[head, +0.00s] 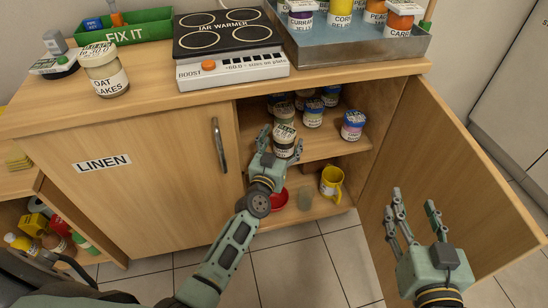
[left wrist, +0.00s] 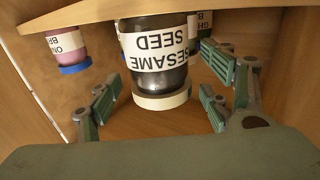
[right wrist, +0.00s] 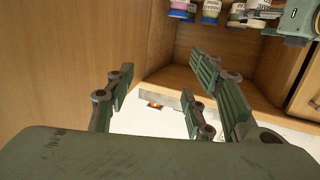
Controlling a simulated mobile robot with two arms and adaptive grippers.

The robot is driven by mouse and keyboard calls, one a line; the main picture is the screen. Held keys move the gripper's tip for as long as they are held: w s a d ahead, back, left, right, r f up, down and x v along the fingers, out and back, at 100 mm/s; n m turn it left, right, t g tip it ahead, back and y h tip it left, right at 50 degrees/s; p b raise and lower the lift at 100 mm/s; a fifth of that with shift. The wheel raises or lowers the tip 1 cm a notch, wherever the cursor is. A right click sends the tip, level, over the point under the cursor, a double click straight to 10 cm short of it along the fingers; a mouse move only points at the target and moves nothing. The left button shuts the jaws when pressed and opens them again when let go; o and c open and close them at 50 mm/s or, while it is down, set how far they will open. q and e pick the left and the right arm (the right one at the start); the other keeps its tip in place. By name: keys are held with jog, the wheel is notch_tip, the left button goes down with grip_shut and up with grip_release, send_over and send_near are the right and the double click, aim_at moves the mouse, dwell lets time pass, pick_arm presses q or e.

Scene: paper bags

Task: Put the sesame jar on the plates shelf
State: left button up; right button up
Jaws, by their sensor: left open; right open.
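The sesame jar (left wrist: 158,65) has dark contents, a white label and a pale lid. It stands upright on the cupboard's upper shelf and also shows in the head view (head: 284,142). My left gripper (left wrist: 155,97) is open, its fingers on either side of the jar, with gaps visible between them and the glass. My right gripper (head: 413,203) is open and empty in front of the open cupboard door. Below the upper shelf is a lower compartment with a yellow mug (head: 331,184) and a red dish (head: 278,199), partly hidden by my left arm. No plates label is readable.
Several other jars stand on the upper shelf, including one with a blue lid (head: 353,125). The open door (head: 460,165) bounds the right side; the closed linen door (head: 150,190) is left. An oat flakes jar (head: 105,72) and a jar warmer (head: 230,75) stand on top.

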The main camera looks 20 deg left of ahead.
pick_arm(q)
jog(key=s+d+r+m+g+h+p, duration=0.1)
jog(key=s+d+m+g+h, duration=0.2)
jog(key=s, duration=0.6)
jog(key=s+d+r+m+g+h+p, duration=0.15)
jog(key=s+d, duration=0.25)
jog(key=s, duration=0.4)
jog(key=s+a+n+g+y, duration=0.2)
jog(key=s+a+g, duration=0.1)
jog(key=s, duration=0.7)
jog(key=shift+s+a+r+g, duration=0.3)
jog(key=shift+s+a+g, duration=0.05)
jog(key=shift+a, duration=0.25)
pick_arm(e)
jog(key=s+d+f+g+h, duration=0.1)
jog(key=s+d+f+g, duration=0.2)
jog(key=s+f+g, duration=0.3)
notch_tip(320, 180, down, 4)
jog(key=shift+r+h, duration=0.1)
jog(key=shift+h, duration=0.3)
